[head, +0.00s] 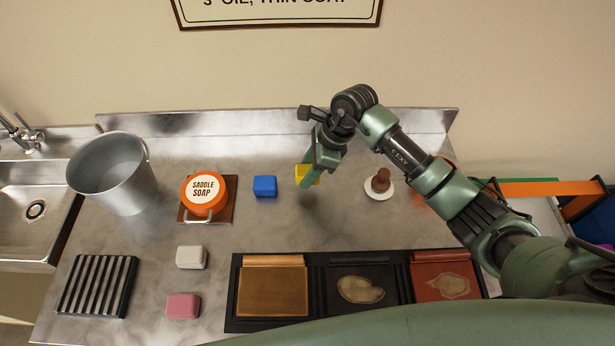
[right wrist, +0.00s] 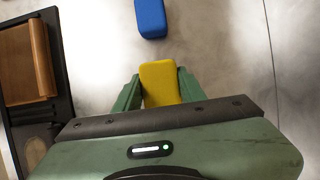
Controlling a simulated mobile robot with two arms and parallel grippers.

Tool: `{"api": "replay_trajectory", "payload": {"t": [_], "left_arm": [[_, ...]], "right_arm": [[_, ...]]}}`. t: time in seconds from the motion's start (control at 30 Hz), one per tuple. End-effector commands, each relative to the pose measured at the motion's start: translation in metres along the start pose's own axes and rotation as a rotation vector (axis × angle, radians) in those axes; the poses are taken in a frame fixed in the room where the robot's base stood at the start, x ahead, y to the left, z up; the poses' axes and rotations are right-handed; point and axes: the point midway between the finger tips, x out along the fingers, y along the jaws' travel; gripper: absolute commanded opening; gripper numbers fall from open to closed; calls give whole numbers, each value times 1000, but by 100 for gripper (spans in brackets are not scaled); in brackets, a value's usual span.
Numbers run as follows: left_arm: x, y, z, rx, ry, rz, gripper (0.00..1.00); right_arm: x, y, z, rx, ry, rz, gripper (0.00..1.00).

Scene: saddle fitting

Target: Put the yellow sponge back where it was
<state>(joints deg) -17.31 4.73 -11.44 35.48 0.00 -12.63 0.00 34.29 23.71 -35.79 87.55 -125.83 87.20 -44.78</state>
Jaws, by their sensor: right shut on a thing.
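The yellow sponge (head: 301,172) is between the fingers of my right gripper (head: 309,180) in the head view, behind the middle of the counter. In the right wrist view the yellow sponge (right wrist: 160,83) sits between the two green fingers of the right gripper (right wrist: 157,92), which is shut on it. A shadow lies on the counter below the gripper; how high the sponge is held I cannot tell. A blue sponge (head: 265,186) lies to its left, apart from it, and also shows in the right wrist view (right wrist: 150,17). My left gripper is not in view.
A saddle soap tin (head: 204,194), a bucket (head: 112,172), a white sponge (head: 191,257), a pink sponge (head: 183,306) and a ribbed rack (head: 97,286) stand left. A brown knobbed item (head: 381,180) on a white disc is right. A black tray (head: 318,290) holds leather panels in front.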

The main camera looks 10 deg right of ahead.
Motion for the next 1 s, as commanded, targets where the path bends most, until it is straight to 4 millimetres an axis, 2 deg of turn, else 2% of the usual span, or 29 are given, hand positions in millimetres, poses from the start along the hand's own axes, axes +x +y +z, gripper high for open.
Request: {"api": "replay_trajectory", "payload": {"t": [0.33,0.77,0.8,0.87,1.0], "left_arm": [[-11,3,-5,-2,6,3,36],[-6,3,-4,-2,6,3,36],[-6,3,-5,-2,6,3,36],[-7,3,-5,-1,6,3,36],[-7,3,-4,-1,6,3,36]], "right_arm": [[38,0,-16,2,-1,1,2],[46,0,-20,-2,0,-1,2],[46,0,-19,-1,0,-1,46],[45,0,-19,-1,0,0,62],[45,0,-19,-1,0,0,62]]}}
